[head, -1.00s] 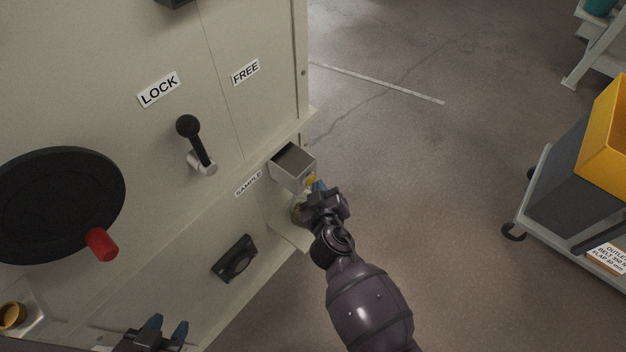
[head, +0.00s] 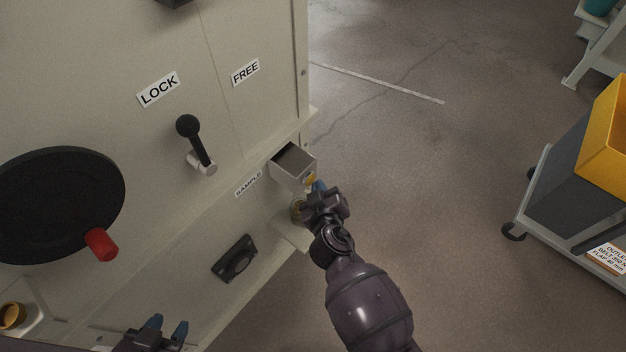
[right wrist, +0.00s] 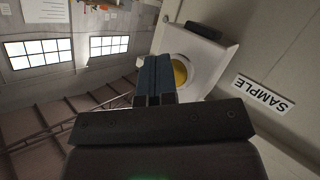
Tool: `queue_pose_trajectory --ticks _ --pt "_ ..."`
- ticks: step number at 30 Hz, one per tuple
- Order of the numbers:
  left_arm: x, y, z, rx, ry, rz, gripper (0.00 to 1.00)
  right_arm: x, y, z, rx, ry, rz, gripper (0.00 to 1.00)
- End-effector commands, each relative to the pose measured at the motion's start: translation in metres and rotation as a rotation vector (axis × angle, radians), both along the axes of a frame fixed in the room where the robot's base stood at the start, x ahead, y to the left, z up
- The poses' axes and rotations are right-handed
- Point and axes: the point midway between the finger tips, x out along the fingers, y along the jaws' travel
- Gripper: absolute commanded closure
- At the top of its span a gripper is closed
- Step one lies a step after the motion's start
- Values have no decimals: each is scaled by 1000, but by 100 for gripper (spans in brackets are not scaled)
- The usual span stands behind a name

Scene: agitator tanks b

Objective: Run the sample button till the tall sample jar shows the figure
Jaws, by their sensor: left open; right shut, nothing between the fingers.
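The grey sample box (head: 292,166) juts from the cabinet beside the SAMPLE label (head: 248,184). Its yellow sample button (head: 311,178) shows on the front face; in the right wrist view the button (right wrist: 180,72) sits in a pale ring, partly hidden by my fingers. My right gripper (head: 319,187) is shut and empty, its fingertips at the button; whether they touch cannot be told. A jar (head: 297,209) stands below the box, mostly hidden behind my right gripper, and its level cannot be read. My left gripper (head: 167,326) is open and empty at the bottom edge.
A black-knobbed lever (head: 196,144) sits below the LOCK and FREE labels. A black wheel with a red handle (head: 101,245) is at left. A black recessed fitting (head: 235,259) is low on the cabinet. A cart with a yellow-topped bin (head: 575,170) stands right; floor between is clear.

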Motion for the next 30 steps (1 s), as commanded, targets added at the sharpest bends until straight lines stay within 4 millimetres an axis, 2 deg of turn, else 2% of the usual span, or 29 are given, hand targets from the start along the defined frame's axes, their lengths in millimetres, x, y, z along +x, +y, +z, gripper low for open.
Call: queue_pose_trajectory --ticks 30 --pt "0 0 2 1 0 1 57 -15 -21 0 0 -1 -1 100"
